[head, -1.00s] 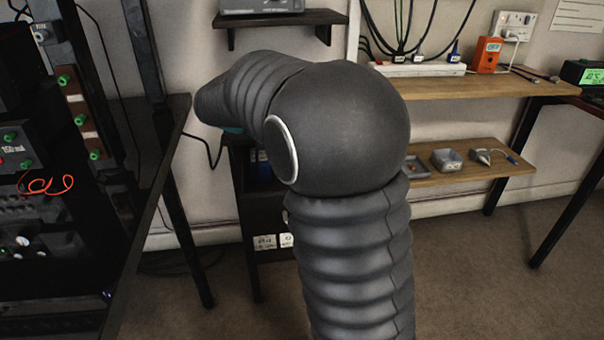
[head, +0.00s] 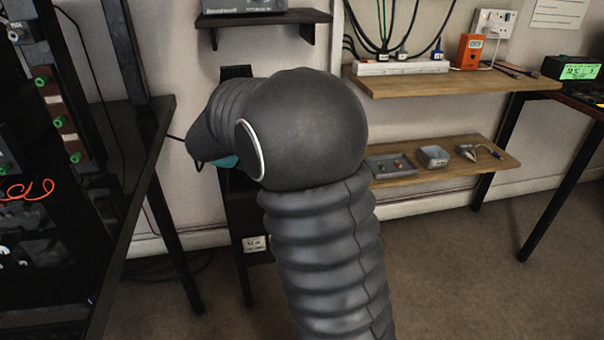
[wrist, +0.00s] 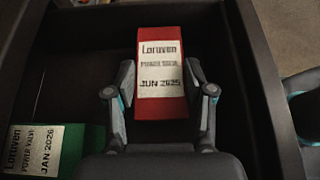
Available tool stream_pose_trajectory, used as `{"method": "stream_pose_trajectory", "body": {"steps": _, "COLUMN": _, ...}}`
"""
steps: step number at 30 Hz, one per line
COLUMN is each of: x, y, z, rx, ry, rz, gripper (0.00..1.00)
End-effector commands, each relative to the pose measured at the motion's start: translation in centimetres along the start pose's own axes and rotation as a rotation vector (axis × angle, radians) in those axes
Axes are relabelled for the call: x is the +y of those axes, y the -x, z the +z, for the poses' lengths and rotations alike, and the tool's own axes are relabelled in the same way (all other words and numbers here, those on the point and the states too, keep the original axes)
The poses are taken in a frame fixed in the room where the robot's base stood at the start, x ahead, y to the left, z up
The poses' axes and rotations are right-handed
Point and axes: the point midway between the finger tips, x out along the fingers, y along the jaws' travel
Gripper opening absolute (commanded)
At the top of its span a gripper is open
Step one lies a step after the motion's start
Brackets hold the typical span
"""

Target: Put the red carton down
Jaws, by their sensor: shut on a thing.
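The red carton (wrist: 161,110) shows in the wrist view, with a white label reading "Loruven" and "JUN 2025". My gripper (wrist: 160,75) has its two fingers on the left and right sides of the carton and is shut on it. The carton is over or in a dark open box or drawer (wrist: 245,75); I cannot tell whether it touches the floor of it. In the head view my own arm hides the gripper and the carton.
A green carton (wrist: 80,145) labelled "JAN 2026" lies at the lower left in the dark box. In the head view, a wooden shelf (head: 450,82) and a lower shelf (head: 440,170) with small items are at the right. A black rack (head: 50,110) stands at the left.

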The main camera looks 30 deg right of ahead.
Motion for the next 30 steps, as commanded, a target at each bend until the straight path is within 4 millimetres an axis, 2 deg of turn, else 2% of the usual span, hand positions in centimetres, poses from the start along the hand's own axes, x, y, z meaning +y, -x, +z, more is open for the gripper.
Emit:
{"method": "stream_pose_trajectory", "body": {"steps": 1, "x": 0.0, "y": 0.0, "z": 0.0, "rx": 0.0, "ry": 0.0, "rz": 0.0, "gripper": 0.61}}
{"method": "stream_pose_trajectory", "body": {"steps": 3, "x": 0.0, "y": 0.0, "z": 0.0, "rx": 0.0, "ry": 0.0, "rz": 0.0, "gripper": 0.78}}
{"method": "stream_pose_trajectory", "body": {"steps": 16, "x": 0.0, "y": 0.6, "z": 0.1, "rx": 0.0, "ry": 0.001, "rz": 0.002, "gripper": 0.79}}
{"method": "stream_pose_trajectory", "body": {"steps": 20, "x": 0.1, "y": 2.4, "z": 0.2, "rx": 0.0, "ry": 0.001, "rz": 0.004, "gripper": 0.79}}
{"method": "stream_pose_trajectory", "body": {"steps": 30, "x": 0.1, "y": 9.0, "z": 0.1, "rx": 0.001, "ry": 0.001, "rz": 0.002, "gripper": 0.79}}
